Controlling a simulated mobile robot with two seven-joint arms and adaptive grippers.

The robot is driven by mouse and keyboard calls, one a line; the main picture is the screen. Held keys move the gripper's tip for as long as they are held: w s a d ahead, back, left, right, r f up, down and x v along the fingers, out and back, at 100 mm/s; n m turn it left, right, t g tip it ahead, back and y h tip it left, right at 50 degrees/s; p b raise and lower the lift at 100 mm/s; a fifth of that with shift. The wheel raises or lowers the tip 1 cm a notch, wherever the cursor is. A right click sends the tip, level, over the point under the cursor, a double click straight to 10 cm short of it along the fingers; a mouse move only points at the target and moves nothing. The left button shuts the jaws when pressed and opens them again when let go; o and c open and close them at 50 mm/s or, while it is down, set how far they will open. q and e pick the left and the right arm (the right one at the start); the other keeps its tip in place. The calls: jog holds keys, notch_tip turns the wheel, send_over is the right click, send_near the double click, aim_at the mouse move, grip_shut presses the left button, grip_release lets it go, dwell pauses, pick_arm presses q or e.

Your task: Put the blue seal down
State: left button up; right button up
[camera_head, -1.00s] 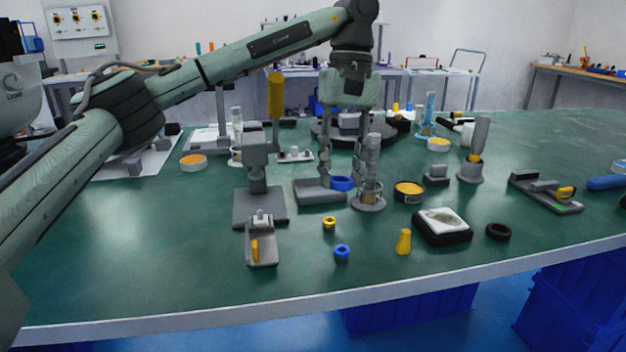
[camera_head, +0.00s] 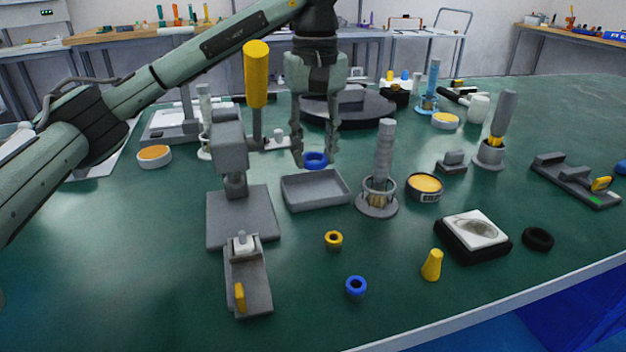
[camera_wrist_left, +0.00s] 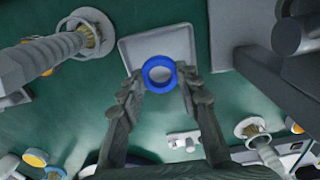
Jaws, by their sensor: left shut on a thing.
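The blue seal (camera_head: 315,165) is a ring held between the fingertips of my left gripper (camera_head: 314,161). In the head view it appears at the far edge of a shallow grey tray (camera_head: 330,203). In the left wrist view the seal (camera_wrist_left: 160,89) is gripped from both sides and overlaps the edge of the tray (camera_wrist_left: 135,50). Its exact height above the table is hard to tell. A second, smaller blue ring (camera_head: 356,287) lies near the table front. My right gripper is not in view.
A grey press with a yellow handle (camera_head: 257,75) stands left of the tray. A cup with a grey brush (camera_head: 384,150) stands close on its right. Green table is free at front left.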

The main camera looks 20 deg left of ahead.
aim_at(315, 193)
pick_arm(q)
jog(key=shift+f, duration=2.8)
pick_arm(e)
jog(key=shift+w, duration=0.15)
pick_arm(q)
jog(key=shift+f, duration=0.2)
jog(key=o, duration=1.1)
jog(key=shift+o, duration=0.2)
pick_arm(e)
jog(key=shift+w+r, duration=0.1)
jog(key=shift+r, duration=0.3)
pick_arm(q)
jog(key=shift+r, duration=0.15)
